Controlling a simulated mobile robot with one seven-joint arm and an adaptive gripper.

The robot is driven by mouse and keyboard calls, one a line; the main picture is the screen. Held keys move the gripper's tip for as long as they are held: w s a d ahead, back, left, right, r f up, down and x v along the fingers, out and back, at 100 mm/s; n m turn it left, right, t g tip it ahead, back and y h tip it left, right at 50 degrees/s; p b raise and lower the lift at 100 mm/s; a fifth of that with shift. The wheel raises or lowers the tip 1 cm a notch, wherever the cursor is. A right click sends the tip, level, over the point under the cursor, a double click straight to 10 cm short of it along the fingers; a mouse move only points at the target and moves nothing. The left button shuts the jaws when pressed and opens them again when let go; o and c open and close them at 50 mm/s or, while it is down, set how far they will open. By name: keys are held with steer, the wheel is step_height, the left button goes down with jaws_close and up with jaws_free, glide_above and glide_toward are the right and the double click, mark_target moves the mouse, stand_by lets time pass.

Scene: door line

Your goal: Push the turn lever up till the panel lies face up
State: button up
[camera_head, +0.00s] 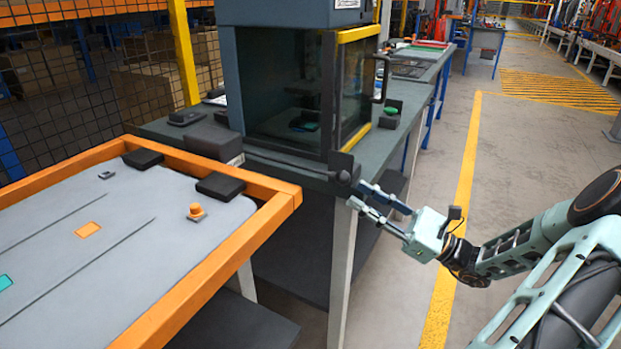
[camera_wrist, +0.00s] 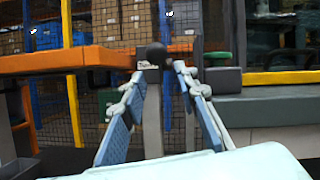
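The grey panel (camera_head: 110,235) lies in an orange frame (camera_head: 225,262) at the left of the head view, a broad side toward the camera. That side has an orange square, a teal mark and an orange knob; I cannot tell whether it is the panel's face. A dark round-ended piece, apparently the turn lever (camera_head: 341,166), is by the frame's far right corner. In the wrist view its dark end (camera_wrist: 152,54) appears between and beyond the fingertips. My gripper (camera_head: 359,195) is open and empty, close to it; I cannot tell whether they touch.
A glass-sided cabinet (camera_head: 290,95) with a yellow-edged door stands on the dark bench (camera_head: 278,165) behind. A bench leg (camera_head: 342,270) stands below my gripper. The floor aisle (camera_head: 500,150) at right is clear.

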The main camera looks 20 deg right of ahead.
mark_target(329, 177)
steer(key=b+x, duration=0.2)
steer(key=x, duration=0.8)
steer(key=shift+w+a+r, duration=0.15)
steer(key=shift+w+a, duration=0.05)
steer(key=shift+a, duration=0.1)
jaws_close()
